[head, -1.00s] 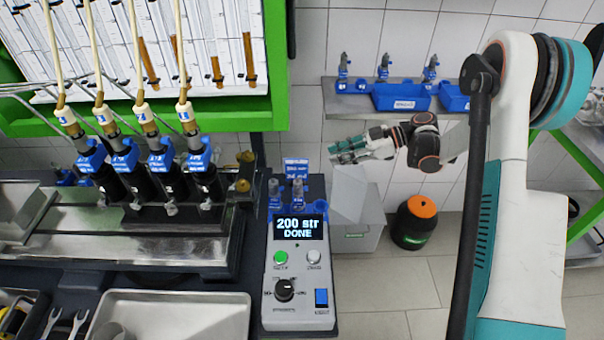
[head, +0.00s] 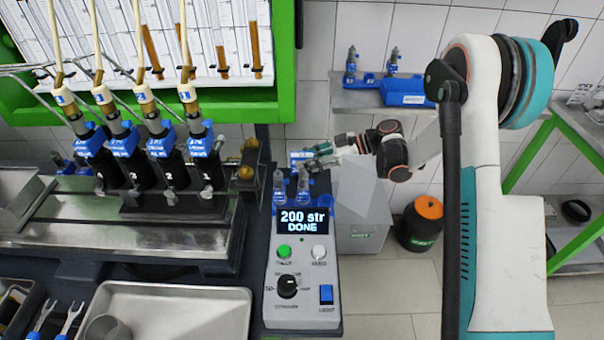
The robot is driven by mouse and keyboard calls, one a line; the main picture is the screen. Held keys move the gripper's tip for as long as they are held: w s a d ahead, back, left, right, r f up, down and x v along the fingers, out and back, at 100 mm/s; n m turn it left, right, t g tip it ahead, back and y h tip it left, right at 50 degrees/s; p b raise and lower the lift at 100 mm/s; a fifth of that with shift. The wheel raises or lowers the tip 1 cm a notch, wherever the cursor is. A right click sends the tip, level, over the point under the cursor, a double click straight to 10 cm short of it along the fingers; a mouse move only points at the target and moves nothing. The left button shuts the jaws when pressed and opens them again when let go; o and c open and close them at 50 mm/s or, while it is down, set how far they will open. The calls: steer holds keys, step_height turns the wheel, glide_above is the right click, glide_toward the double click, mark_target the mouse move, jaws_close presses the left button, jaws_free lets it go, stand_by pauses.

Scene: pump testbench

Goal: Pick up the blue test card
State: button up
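The blue test card (head: 300,155) stands upright behind the grey tester box (head: 302,262), with only its upper part clearly visible. Pale print shows on it. My gripper (head: 303,162) reaches in from the right at the card's height, its fingertips at or just in front of the card in the picture. The fingers are small and overlap the card, so I cannot tell whether they touch it or have closed on it. Two small blue fittings with clear tops (head: 303,184) stand at the rear of the box and hide the card's lower part.
The tester display (head: 303,221) reads "200 str DONE". Several black pumps with blue tops (head: 207,165) stand in a row at left. A metal tray (head: 220,312) lies in front. A translucent sheet (head: 357,184) and a grey bin (head: 377,240) are below my arm.

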steer(key=shift+x, duration=0.85)
jaws_close()
